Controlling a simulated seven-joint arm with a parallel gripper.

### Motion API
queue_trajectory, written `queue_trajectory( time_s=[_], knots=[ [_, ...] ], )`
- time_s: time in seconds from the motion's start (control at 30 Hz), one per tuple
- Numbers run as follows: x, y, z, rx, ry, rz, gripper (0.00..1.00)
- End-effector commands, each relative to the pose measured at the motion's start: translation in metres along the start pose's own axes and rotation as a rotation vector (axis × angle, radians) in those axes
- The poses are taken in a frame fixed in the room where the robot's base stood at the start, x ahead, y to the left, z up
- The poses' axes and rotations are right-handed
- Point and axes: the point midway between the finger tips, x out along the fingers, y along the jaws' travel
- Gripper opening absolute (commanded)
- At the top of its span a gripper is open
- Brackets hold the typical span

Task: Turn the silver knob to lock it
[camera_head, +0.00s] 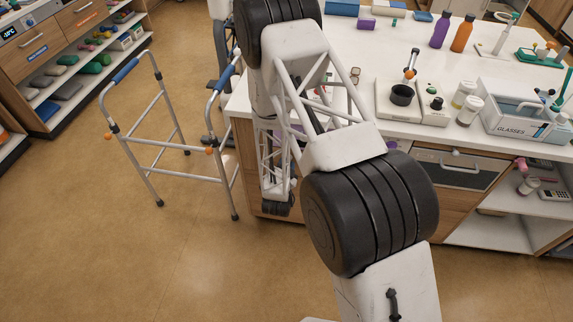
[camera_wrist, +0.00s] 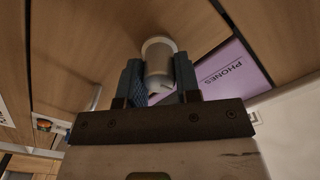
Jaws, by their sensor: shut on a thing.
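In the wrist view, my gripper (camera_wrist: 158,80) has its two blue-padded fingers on either side of the silver knob (camera_wrist: 160,62). The knob is a short pale metal cylinder that sticks out from a wooden front (camera_wrist: 95,45). My gripper is shut on the knob, with one pad against each side. The knob's far base is partly hidden by its own body. In the head view my arm covers the knob and the gripper, and neither can be made out there.
A purple label reading "PHONES" (camera_wrist: 222,75) is right of the knob. In the head view, a walker (camera_head: 165,147) stands left of the white-topped counter (camera_head: 395,30). Bottles, jars and a glasses box (camera_head: 520,130) crowd the counter.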

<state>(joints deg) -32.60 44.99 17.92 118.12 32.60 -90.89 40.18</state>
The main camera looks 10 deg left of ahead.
Motion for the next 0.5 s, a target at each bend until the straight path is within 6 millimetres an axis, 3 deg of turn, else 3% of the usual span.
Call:
queue_trajectory(
  time_s=[0.5],
  knots=[
    [-0.0002,-0.0009,0.0002,-0.412,-0.001,0.001,0.07]
  ],
)
